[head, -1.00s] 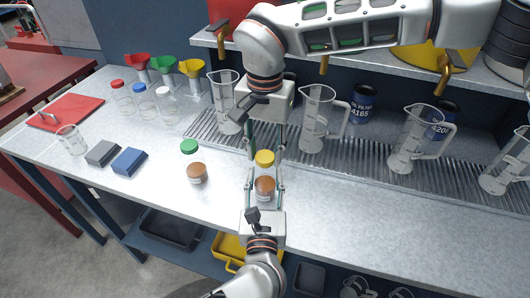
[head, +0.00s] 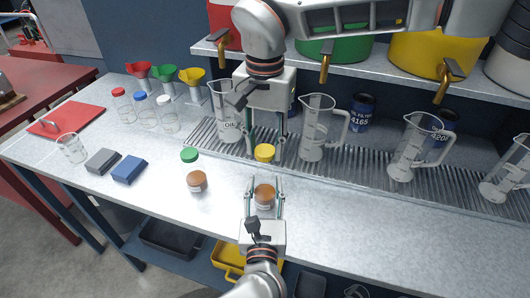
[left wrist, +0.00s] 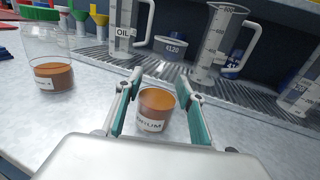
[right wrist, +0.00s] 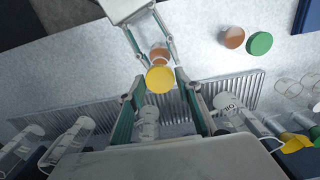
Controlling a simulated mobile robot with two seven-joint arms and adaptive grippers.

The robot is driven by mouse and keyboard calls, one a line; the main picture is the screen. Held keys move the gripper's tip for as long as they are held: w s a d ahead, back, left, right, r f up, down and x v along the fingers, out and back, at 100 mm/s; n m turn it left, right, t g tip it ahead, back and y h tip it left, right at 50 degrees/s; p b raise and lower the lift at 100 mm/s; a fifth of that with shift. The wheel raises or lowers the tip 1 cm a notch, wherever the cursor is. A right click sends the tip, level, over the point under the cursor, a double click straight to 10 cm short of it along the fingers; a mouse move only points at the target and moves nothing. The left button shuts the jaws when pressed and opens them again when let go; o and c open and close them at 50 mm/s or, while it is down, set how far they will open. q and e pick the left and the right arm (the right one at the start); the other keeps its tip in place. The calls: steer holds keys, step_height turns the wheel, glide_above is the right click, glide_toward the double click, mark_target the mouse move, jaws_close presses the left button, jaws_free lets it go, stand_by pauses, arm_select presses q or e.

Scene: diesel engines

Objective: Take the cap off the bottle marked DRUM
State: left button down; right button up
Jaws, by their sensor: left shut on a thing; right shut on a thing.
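The bottle marked DRUM (left wrist: 153,110), clear with brown contents, stands upright on the bench between the fingers of my left gripper (head: 264,186), which is shut on it. In the left wrist view its label is partly readable and no cap shows on it. The yellow cap (head: 264,152) is between the fingertips of my right gripper (head: 264,150), which is shut on it. The cap is above the bottle with a gap, apart from it. In the right wrist view the yellow cap (right wrist: 160,79) partly covers the bottle (right wrist: 159,52).
A similar bottle (head: 197,182) with a green cap (head: 189,154) stands to the left. Measuring jugs (head: 318,130) stand on the ribbed mat behind. A blue block (head: 129,168) and a grey block (head: 102,160) lie at left. The bench front right is clear.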

arm_select(q)
steer(key=c, duration=1.2)
jaws_free()
steer(key=s, duration=1.2)
steer(key=shift+a, duration=0.2)
